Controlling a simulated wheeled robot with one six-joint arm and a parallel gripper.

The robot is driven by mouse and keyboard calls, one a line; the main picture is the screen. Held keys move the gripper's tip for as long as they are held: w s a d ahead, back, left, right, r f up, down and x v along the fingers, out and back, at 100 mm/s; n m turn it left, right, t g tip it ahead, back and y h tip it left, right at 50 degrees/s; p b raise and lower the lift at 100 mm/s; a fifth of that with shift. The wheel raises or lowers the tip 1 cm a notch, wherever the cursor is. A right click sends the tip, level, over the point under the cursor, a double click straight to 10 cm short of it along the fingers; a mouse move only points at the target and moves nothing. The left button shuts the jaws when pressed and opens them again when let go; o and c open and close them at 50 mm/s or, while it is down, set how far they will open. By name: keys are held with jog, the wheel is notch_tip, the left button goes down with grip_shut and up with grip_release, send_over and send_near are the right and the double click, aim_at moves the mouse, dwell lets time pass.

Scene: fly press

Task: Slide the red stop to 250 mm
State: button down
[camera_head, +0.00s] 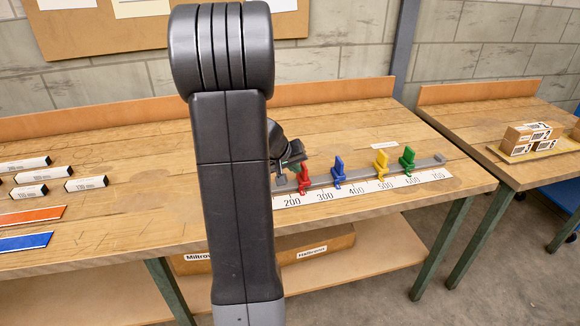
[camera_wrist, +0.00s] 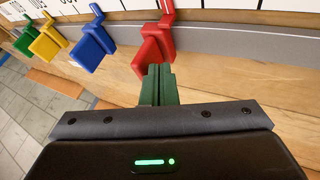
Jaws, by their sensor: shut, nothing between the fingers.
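The red stop (camera_head: 305,177) stands on the grey rail (camera_head: 359,176), between the 200 and 300 labels of the white scale (camera_head: 412,182). Its exact reading cannot be told. In the wrist view the red stop (camera_wrist: 157,47) is just beyond my gripper (camera_wrist: 159,72). The green fingers are together with nothing between them. Their tips overlap the red stop's near edge in the picture; whether they touch it cannot be told. In the head view my gripper (camera_head: 294,158) is beside the red stop, and my arm hides the rail's left part.
The blue stop (camera_head: 338,169), yellow stop (camera_head: 381,162) and green stop (camera_head: 407,158) stand farther right on the rail. Small labelled boxes and coloured strips lie on the bench's left. Cartons (camera_head: 530,137) sit on the right bench.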

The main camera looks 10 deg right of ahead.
jog(key=shift+d+f+b, duration=0.15)
jog(key=shift+d+b, duration=0.3)
jog(key=shift+b, duration=0.15)
jog(key=shift+d, duration=0.2)
jog(key=shift+a, duration=0.1)
